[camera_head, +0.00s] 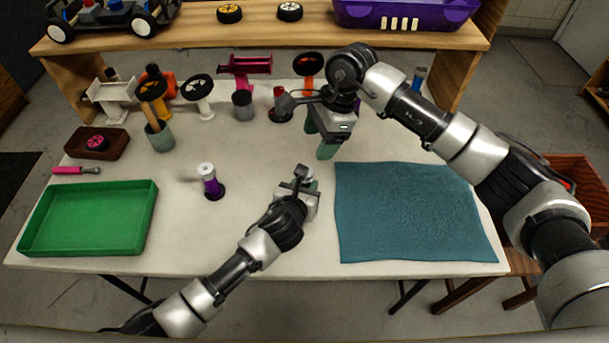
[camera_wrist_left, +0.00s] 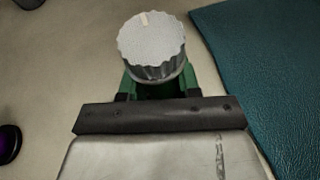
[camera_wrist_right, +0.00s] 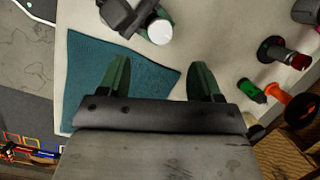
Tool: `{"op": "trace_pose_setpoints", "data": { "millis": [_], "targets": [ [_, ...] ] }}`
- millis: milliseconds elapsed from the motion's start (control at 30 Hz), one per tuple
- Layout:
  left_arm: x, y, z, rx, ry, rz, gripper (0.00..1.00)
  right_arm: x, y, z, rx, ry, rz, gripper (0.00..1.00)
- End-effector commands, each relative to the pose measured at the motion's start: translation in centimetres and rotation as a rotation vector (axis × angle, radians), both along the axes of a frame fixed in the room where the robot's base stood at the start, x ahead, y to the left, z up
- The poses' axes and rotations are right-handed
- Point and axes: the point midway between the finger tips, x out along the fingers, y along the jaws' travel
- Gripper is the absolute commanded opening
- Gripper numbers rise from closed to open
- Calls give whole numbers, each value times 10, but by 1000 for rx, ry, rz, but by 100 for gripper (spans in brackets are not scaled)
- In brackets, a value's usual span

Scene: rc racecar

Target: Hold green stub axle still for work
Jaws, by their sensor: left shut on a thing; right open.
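My left gripper (camera_head: 310,183) is shut on the green stub axle, low over the middle of the table, left of the blue mat. In the left wrist view the axle's grey ribbed cap (camera_wrist_left: 152,48) stands between the green fingers, which hide most of its body. The cap also shows pale in the right wrist view (camera_wrist_right: 160,32), beside my left gripper. My right gripper (camera_head: 325,147) is open and empty, above the table behind the left one. Its two green fingers show apart in the right wrist view (camera_wrist_right: 158,80).
A purple stub axle with a silver cap (camera_head: 209,181) stands left of my left gripper. A green tray (camera_head: 88,250) is at the front left, and the blue mat (camera_head: 410,212) lies bare at right. Several colored parts and cups stand along the back, below a wooden shelf (camera_head: 270,36).

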Motion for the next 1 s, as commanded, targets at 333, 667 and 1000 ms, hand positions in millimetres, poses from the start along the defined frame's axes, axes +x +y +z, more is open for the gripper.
{"op": "trace_pose_setpoints", "data": {
  "millis": [333, 667, 1000],
  "targets": [
    [0, 0, 0, 0, 1, 0, 7, -5, 26, 20, -184, -159, 685, 65],
    [0, 0, -1, 0, 1, 0, 7, -7, 30, 16, -247, -182, 921, 65],
    [0, 0, 0, 0, 1, 0, 7, -8, 31, -48, -245, -180, 917, 65]
  ]
}}
